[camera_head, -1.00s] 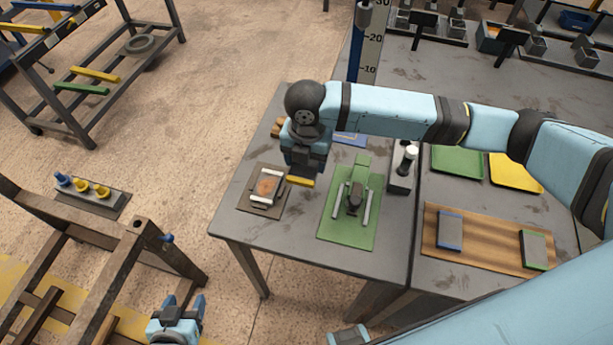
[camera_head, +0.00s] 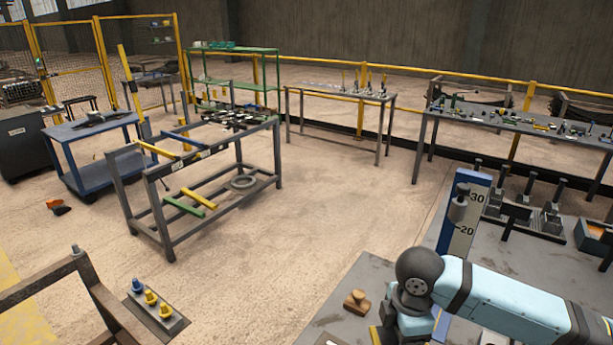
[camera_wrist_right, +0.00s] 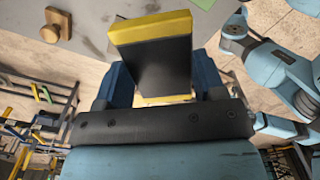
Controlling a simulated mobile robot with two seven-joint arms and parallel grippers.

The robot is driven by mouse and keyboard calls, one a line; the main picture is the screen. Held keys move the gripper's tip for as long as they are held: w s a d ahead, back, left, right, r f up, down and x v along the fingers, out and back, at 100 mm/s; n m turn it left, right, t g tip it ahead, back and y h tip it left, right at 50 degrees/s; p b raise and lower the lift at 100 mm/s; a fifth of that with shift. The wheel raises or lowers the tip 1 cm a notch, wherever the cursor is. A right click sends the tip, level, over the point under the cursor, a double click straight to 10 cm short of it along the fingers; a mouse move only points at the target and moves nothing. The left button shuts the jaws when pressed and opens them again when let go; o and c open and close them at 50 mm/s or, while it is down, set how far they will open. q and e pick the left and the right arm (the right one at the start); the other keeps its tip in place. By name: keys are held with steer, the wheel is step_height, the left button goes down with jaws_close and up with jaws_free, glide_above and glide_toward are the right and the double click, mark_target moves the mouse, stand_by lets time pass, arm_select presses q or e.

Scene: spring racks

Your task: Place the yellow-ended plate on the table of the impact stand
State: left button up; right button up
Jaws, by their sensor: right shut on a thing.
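My right gripper (camera_wrist_right: 163,82) is shut on the yellow-ended plate (camera_wrist_right: 153,64), which has a dark face and yellow ends, in the right wrist view. In the head view my right wrist is at the bottom right, and a yellow end (camera_head: 377,338) of the plate shows at the lower frame edge. A blue post with a white numbered scale (camera_head: 462,222) and a dark cylinder, apparently the impact stand, rises just behind and right of the wrist. The stand's table cannot be made out; my arm and the frame edge hide that area. My left gripper is out of view.
A wooden knob (camera_head: 357,302) lies on the grey bench (camera_head: 345,325) left of my wrist. Several dark fixtures (camera_head: 530,205) stand on the far bench surface. A rack (camera_head: 205,170) with yellow and green bars stands across the open floor.

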steer(key=m, duration=0.2)
steer(key=d+m, duration=0.1)
steer(key=m, duration=0.1)
steer(key=d+r+m, duration=0.1)
steer(key=m, duration=0.1)
steer(key=shift+s+d+m, duration=0.15)
steer(key=shift+m, duration=0.15)
steer(key=m, duration=0.2)
steer(key=d+m, duration=0.1)
steer(key=m, duration=0.1)
steer(key=shift+s+d+r+p, duration=0.1)
steer(key=shift+d+r+p, duration=0.05)
steer(key=shift+p, duration=0.2)
steer(key=d+m, duration=0.1)
steer(key=m, duration=0.4)
steer(key=d+m, duration=0.1)
steer(key=m, duration=0.2)
steer(key=shift+s+d+r, duration=0.3)
steer(key=shift+d+r, duration=0.05)
steer(key=shift+r, duration=0.05)
steer(key=shift+w+m, duration=0.1)
steer(key=shift+m, duration=0.2)
